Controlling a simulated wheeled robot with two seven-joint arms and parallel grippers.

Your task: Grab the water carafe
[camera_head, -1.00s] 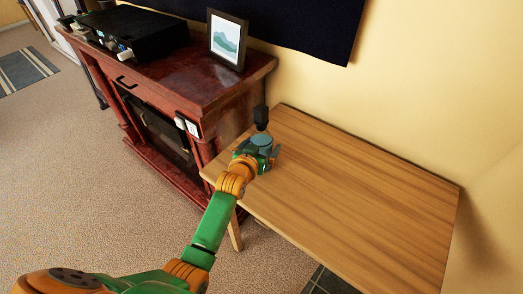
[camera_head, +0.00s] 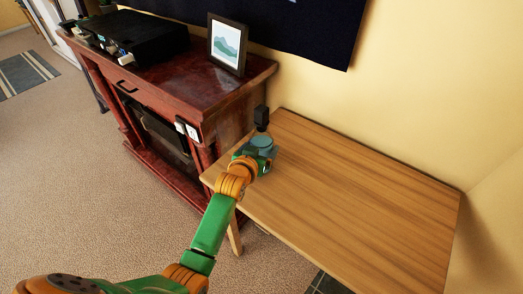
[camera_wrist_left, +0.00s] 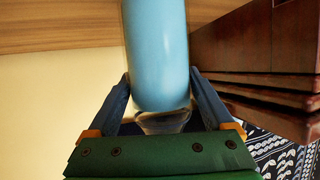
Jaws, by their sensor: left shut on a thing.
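The water carafe (camera_wrist_left: 158,50) is a smooth blue cylinder in the left wrist view, with a clear, glassy rim at its near end. In the head view its round blue-grey top (camera_head: 262,142) shows at the table's far left corner, mostly hidden by my gripper. My left gripper (camera_head: 256,154) reaches it from the front left. In the left wrist view the two fingers (camera_wrist_left: 160,78) press on either side of the carafe, shut on it. My right gripper is not in view.
The wooden table (camera_head: 350,195) is otherwise bare to the right. A red-brown cabinet (camera_head: 190,92) stands close on the left, bearing a picture frame (camera_head: 228,44) and a black box (camera_head: 135,35).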

